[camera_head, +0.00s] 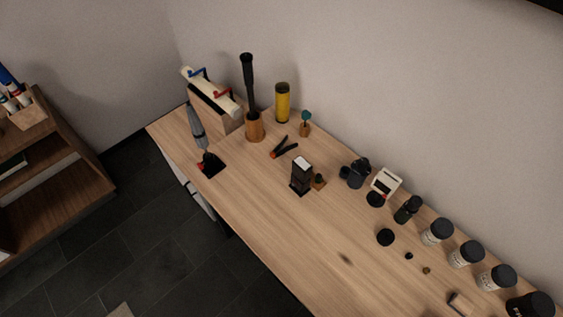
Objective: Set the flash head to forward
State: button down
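A black flash unit (300,183) stands upright on the wooden table, near the middle of the view. Its head (303,164) is at the top and shows a pale panel that appears to face upward; the exact tilt is too small to tell. A small wooden-based item (318,182) stands close at its right. My gripper is not in view, and nothing is seen touching the flash.
The wooden table (250,215) has clear room in front of the flash. Black-and-orange pliers (284,147), a yellow cylinder (282,102) and a dark upright tool (248,85) stand behind. Dark-lidded jars (437,232) line the right.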

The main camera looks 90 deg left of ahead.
aim_at(301, 169)
jog(key=u, duration=2.9)
jog(key=i+j+z, duration=0.15)
jog(key=z, duration=0.3)
jog(key=i+j+z, duration=0.2)
jog(key=z, duration=0.2)
jog(key=i+j+z, duration=0.15)
jog(key=z, duration=0.3)
jog(key=k+j, duration=0.05)
